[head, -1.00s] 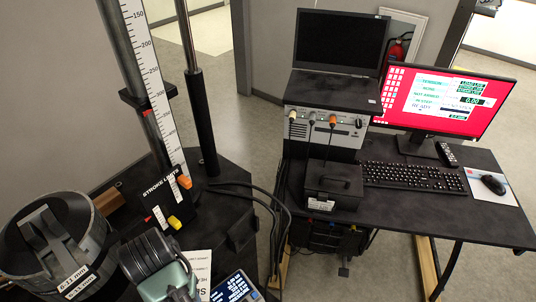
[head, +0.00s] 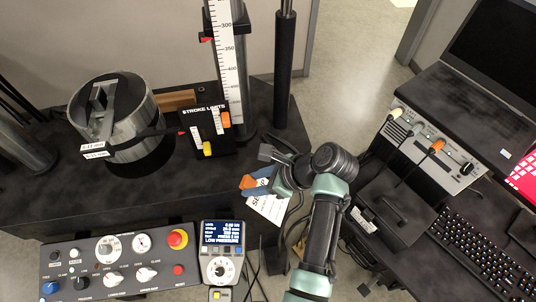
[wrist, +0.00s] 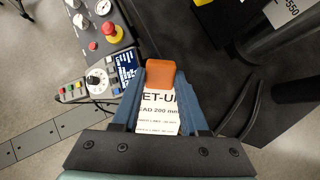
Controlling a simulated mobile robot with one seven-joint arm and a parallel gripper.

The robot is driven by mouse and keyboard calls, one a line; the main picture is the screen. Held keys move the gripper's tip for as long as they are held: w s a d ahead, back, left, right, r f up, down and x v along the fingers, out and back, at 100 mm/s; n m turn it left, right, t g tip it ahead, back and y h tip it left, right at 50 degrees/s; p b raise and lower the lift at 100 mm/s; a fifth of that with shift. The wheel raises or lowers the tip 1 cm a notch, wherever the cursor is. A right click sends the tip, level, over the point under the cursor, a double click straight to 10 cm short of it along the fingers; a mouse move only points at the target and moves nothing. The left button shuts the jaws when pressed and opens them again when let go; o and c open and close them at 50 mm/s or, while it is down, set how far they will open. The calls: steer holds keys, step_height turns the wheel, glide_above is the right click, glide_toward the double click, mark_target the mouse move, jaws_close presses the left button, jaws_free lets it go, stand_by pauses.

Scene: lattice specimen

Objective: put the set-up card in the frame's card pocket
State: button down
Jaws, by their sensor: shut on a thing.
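My gripper (head: 254,182) is shut on the white set-up card (head: 268,208), held in the air off the front right edge of the black machine table. In the wrist view the card (wrist: 158,112) lies between my gripper's blue fingers (wrist: 160,78), with "ET-UP" and "200 mm" readable. An orange block (wrist: 160,72) sits between the fingertips at the card's edge. The frame's uprights are a dark column (head: 284,75) and one behind a white scale (head: 228,60). I cannot make out the card pocket in either view.
A black stroke limits panel (head: 190,130) with orange and yellow sliders stands left of my gripper. A metal cylinder (head: 145,125) is farther left. The control panel (head: 70,255) and a handset (head: 222,275) lie in front. A desk with a keyboard (head: 470,235) is at right.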

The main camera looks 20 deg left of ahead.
steer(key=r+m+t+y, duration=0.1)
steer(key=m+t, duration=0.1)
steer(key=a+r+m+t+y, duration=0.1)
steer(key=r+m+t, duration=0.1)
steer(key=w+a+r+m+t, duration=0.1)
steer(key=m+t, duration=0.1)
steer(key=shift+r+y, duration=0.4)
steer(key=d+r+m+t+h, duration=0.1)
steer(key=d+r+m+t, duration=0.4)
steer(key=t, duration=0.4)
steer(key=shift+m, duration=0.4)
steer(key=f+b, duration=0.1)
steer(key=f, duration=0.1)
steer(key=f+b, duration=0.2)
steer(key=a+f+b, duration=0.1)
steer(key=f, duration=0.1)
steer(key=shift+w+b, duration=0.3)
steer(key=shift+b, duration=0.05)
steer(key=shift+r, duration=0.1)
steer(key=c, duration=1)
jaws_free()
jaws_close()
